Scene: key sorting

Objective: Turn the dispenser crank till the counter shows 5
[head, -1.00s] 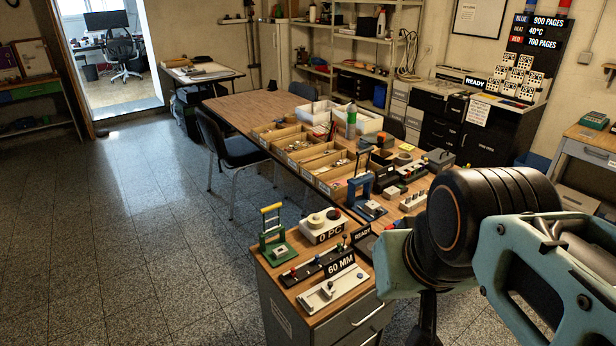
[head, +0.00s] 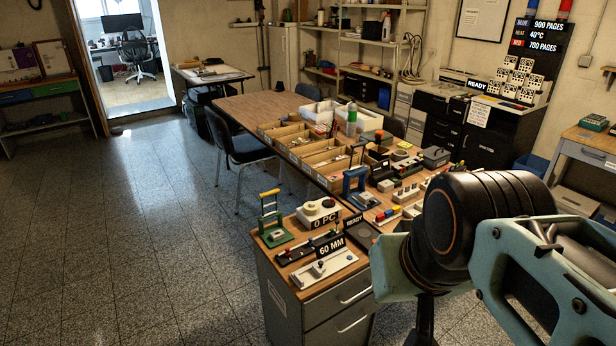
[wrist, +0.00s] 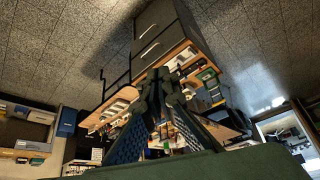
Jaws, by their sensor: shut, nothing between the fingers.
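A white device with a counter reading "0 PC" (head: 325,220) stands on the near end of the wooden bench (head: 352,268). It has a pale round top and a small red part; I take it for the dispenser. Its crank is too small to make out clearly. My gripper (wrist: 160,82) shows in the wrist view, shut and empty, in the air with the bench beyond it. It is apart from the dispenser. In the head view my arm fills the right side and hides part of the bench.
A green press with a yellow handle (head: 271,218) stands left of the dispenser. A "60 MM" gauge (head: 325,268) lies in front, a "READY" sign (head: 354,220) to the right. Compartment trays (head: 318,155) and a chair (head: 240,150) are farther back. The floor at left is clear.

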